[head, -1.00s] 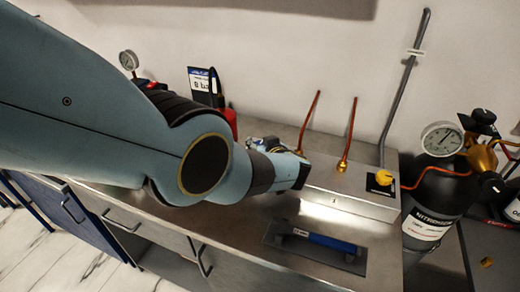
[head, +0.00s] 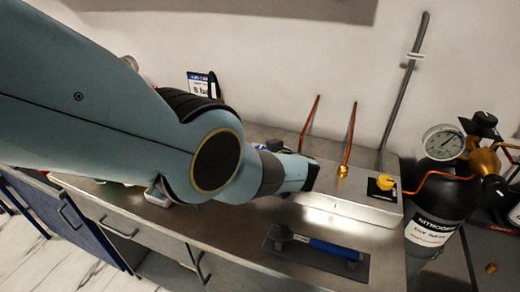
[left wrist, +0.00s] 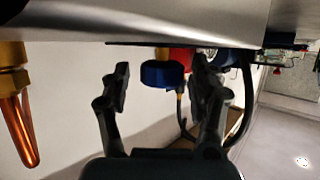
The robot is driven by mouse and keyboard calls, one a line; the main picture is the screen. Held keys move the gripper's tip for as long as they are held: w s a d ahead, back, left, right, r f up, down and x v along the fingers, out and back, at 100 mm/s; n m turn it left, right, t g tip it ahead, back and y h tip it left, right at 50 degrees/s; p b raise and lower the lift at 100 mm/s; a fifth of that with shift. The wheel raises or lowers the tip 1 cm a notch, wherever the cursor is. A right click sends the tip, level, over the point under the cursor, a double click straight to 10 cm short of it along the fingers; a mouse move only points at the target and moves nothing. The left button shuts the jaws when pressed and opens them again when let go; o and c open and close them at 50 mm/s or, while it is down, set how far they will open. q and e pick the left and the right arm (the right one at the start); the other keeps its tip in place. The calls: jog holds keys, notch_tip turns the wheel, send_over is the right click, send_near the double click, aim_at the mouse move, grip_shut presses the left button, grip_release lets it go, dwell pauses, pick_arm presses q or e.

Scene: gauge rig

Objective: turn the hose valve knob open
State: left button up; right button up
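A blue knob (left wrist: 162,74) on a brass fitting shows in the left wrist view, in front of a red part; I take it to be the hose valve knob. My left gripper (left wrist: 160,66) is open, its two dark fingers on either side of the knob in the picture, with a gap visible on the left. The right finger looks close to the knob; contact cannot be told. In the head view my left arm hides this knob and the fingers. My right gripper is not in view.
A yellow knob (head: 386,182) sits on the metal box (head: 340,206). A copper pipe (left wrist: 22,130) stands left in the wrist view. A nitrogen cylinder (head: 432,205) with a gauge (head: 443,142) stands right.

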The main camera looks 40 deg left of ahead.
pick_arm(q)
jog(key=shift+a, duration=0.1)
jog(key=shift+r, duration=0.15)
jog(key=shift+r, duration=0.9)
notch_tip(320, 180, up, 8)
jog(key=shift+f, duration=0.1)
